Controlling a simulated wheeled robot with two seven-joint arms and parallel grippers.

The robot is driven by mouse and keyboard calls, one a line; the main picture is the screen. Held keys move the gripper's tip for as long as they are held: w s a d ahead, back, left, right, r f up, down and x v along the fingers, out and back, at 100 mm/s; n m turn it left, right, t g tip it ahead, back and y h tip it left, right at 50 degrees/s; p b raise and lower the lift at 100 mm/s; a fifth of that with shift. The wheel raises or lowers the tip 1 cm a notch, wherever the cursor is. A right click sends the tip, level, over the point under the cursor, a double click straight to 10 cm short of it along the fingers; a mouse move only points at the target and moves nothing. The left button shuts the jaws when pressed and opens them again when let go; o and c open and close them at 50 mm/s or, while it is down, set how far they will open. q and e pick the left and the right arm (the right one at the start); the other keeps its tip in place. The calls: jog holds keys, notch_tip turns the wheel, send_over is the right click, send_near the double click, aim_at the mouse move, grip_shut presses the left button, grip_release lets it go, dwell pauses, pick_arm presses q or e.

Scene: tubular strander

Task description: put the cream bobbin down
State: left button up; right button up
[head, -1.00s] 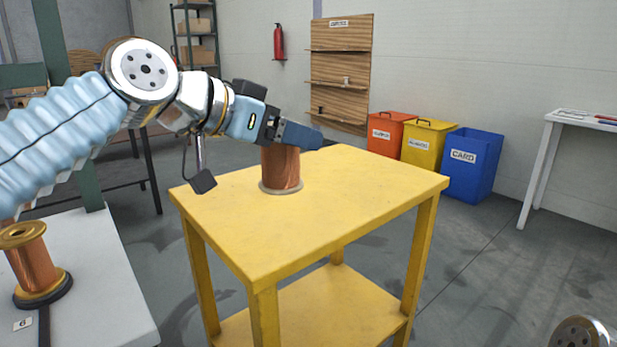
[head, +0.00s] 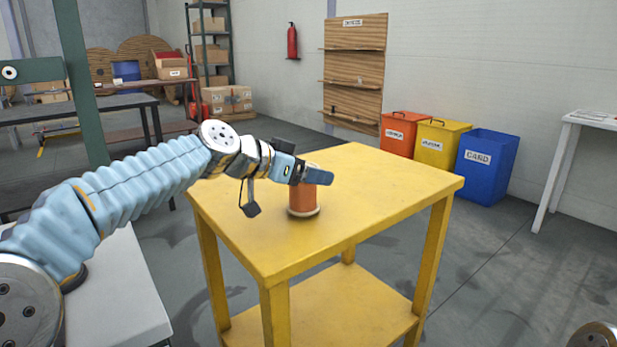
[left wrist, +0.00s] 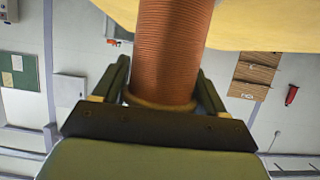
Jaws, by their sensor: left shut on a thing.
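The cream bobbin (head: 303,199) is wound with copper-coloured wire and has a pale cream bottom flange. It is upright over the yellow table (head: 380,195), with its flange at or very near the top; I cannot tell if it touches. My left gripper (head: 316,176) is shut on its upper end, hiding that end in the head view. In the left wrist view the copper winding (left wrist: 172,50) stands between the two fingers (left wrist: 165,95). My right gripper is out of view.
The table top around the bobbin is bare, and a lower shelf (head: 335,310) shows beneath. A white bench (head: 125,300) stands at the left under my arm. Orange, yellow and blue bins (head: 487,165) stand behind at the right.

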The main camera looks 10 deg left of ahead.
pick_arm(q)
jog(key=shift+f, duration=0.3)
jog(key=shift+f, duration=0.1)
jog(key=o, duration=1.6)
jog(key=shift+s+a+r, duration=0.2)
jog(key=shift+s+a, duration=0.05)
jog(key=shift+s, duration=0.05)
jog(key=b+v, duration=0.1)
jog(key=v, duration=1)
jog(key=shift+s+a+b, duration=0.1)
jog(key=shift+b, duration=0.2)
